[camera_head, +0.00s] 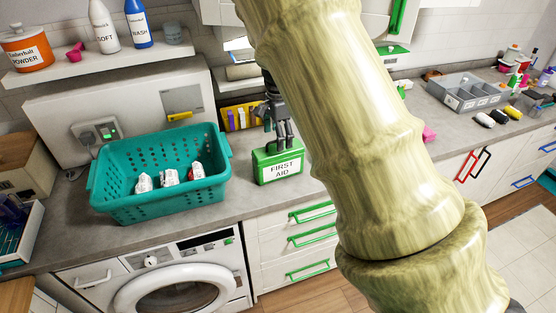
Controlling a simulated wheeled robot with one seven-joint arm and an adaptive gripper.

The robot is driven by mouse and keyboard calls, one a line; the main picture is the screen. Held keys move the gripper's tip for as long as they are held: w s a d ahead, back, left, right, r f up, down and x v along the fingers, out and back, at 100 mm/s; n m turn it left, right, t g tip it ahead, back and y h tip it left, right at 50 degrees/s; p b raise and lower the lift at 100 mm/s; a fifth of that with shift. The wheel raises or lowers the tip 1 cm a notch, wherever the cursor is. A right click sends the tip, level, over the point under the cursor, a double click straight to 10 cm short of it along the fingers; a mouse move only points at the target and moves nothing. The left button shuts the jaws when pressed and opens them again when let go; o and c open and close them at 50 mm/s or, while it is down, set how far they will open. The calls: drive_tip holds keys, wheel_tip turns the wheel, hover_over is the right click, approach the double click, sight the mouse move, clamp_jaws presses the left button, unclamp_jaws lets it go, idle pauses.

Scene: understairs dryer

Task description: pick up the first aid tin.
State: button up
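The first aid tin (278,165) is a green box with a white "FIRST AID" label on its front. It stands upright on the grey countertop, right of the teal basket. My gripper (284,143) is dark grey and points down at the top of the tin, with its fingertips at or just above the lid. I cannot tell whether the fingers touch the tin or are closed on any part of it. My arm hides the counter to the right of the tin.
A teal basket (158,205) with several white items stands close left of the tin, above the washing machine (182,290). Behind is a yellow box (238,117). A shelf (110,63) with bottles hangs upper left. A grey divided tray (468,92) lies far right.

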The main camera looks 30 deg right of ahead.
sight(278, 158)
drive_tip(key=shift+w+f, duration=0.1)
drive_tip(key=shift+f, duration=0.15)
drive_tip(key=shift+s+f+p, duration=0.15)
drive_tip(key=shift+s+p, duration=0.1)
drive_tip(key=shift+p, duration=0.15)
drive_tip(key=shift+s+a+f+p, duration=0.15)
drive_tip(key=shift+f+p, duration=0.4)
drive_tip(key=shift+f, duration=0.55)
drive_tip(key=shift+s+d+f+p, duration=0.1)
drive_tip(key=shift+f+p, duration=0.4)
drive_tip(key=shift+f, duration=0.55)
drive_tip(key=shift+s, duration=0.1)
drive_tip(key=shift+a, duration=0.1)
clamp_jaws()
